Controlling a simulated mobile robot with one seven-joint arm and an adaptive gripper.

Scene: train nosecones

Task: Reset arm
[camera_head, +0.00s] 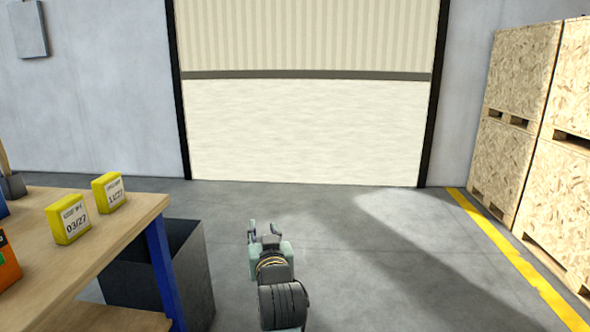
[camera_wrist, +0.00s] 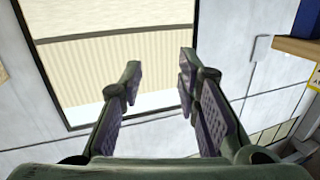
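My gripper (camera_head: 264,234) shows in the head view at the lower middle, over the open grey floor and pointing away from my body. In the wrist view my gripper (camera_wrist: 158,90) has its two fingers spread wide, with nothing between them. The large cream door and pale wall show beyond the fingers. No object touches the gripper.
A wooden workbench (camera_head: 120,212) stands at the left, bearing yellow boxes (camera_head: 68,219). A dark grey bin (camera_head: 190,275) stands beside it. Wooden crates (camera_head: 513,100) are stacked at the right behind a yellow floor line (camera_head: 520,262). The floor before the door (camera_head: 310,125) is clear.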

